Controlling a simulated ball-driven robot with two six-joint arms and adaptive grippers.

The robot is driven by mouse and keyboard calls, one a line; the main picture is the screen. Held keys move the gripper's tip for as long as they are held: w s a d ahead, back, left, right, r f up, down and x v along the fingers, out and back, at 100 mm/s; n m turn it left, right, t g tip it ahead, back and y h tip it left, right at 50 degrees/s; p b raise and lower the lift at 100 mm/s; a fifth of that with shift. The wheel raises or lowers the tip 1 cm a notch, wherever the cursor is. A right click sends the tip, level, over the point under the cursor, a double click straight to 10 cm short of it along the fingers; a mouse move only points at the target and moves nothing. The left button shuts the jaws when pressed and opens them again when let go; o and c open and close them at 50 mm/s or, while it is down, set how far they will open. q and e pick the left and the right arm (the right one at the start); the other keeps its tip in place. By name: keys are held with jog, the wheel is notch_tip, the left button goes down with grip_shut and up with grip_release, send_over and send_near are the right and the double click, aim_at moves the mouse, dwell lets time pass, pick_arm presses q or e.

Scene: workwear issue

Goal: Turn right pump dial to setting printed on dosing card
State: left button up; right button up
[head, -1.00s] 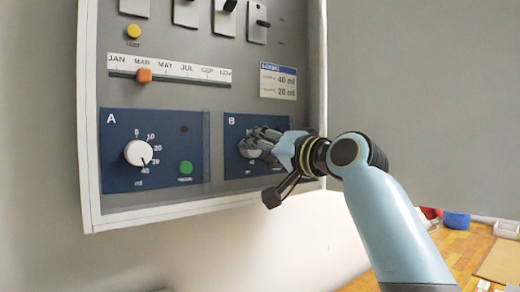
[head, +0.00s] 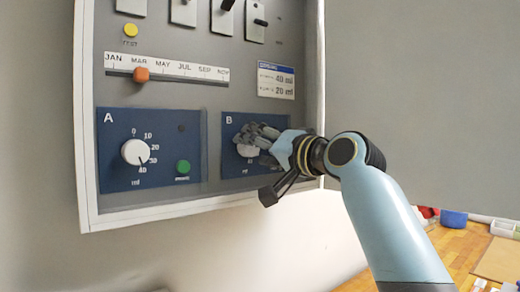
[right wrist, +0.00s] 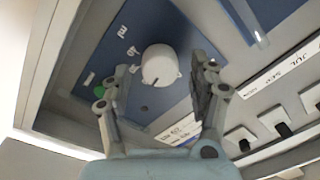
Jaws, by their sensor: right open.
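The right pump dial (head: 247,151) is a white knob on blue panel B (head: 231,125), partly hidden by my right gripper (head: 258,136) in the head view. In the right wrist view the dial (right wrist: 159,64) shows between the two open fingers of the right gripper (right wrist: 160,72), with a gap on each side. Its small dark mark points toward the bottom of that view; the scale figures are hard to read. The dosing card (head: 276,80) above panel B reads 40 ml on the upper line and 20 ml on the lower; its line labels are blurred. My left gripper is not in view.
Panel A (head: 113,173) at left has its own white dial (head: 135,152) and green button (head: 183,167). Above are a month slider (head: 141,74), a yellow button (head: 130,30) and several switches. The cabinet's white frame (head: 205,210) edges the lower side.

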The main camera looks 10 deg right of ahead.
jog(key=v, duration=1.2)
jog(key=shift+d+f, duration=0.1)
